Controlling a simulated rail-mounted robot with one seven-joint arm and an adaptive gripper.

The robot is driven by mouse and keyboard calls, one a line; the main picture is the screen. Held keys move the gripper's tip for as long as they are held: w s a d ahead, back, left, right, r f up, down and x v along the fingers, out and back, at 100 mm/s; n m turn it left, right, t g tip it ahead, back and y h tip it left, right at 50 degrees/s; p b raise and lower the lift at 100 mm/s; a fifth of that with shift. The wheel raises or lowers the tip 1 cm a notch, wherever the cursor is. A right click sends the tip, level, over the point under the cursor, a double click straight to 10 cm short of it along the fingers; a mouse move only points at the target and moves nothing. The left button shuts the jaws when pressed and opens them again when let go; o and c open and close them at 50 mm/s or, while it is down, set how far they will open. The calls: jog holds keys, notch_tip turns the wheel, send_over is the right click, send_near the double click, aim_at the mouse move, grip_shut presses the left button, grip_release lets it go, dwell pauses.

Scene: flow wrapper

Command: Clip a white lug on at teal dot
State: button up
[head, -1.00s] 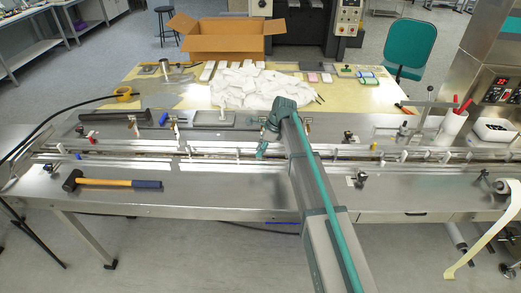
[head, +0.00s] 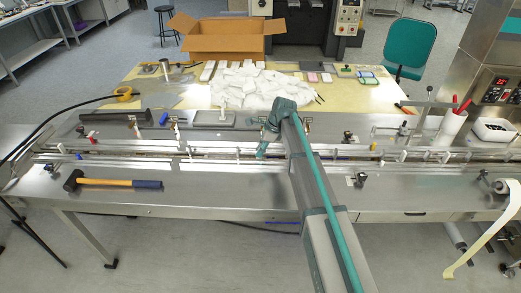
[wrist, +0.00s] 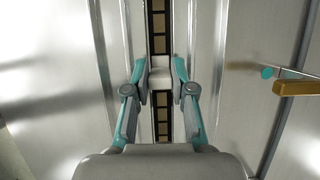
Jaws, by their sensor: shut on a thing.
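My gripper (wrist: 158,66) is shut on a white lug (wrist: 160,78), which sits between the two teal fingertips in the wrist view. The lug is over the dark chain (wrist: 158,20) with brown pads that runs in a slot between metal plates. I cannot tell whether the lug touches the chain. A round teal spot (wrist: 267,72) shows to the right of the gripper, beside a thin rod. In the head view my gripper (head: 262,151) is low over the conveyor, and the lug in it is too small to make out.
Several white lugs stand along the conveyor, one of them (head: 237,152) left of my gripper. A brass-coloured bar (wrist: 298,88) lies to the right in the wrist view. A hammer (head: 115,182) lies on the front metal top.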

jog(key=shift+f, duration=0.1)
jog(key=o, duration=0.9)
jog(key=v, duration=1.2)
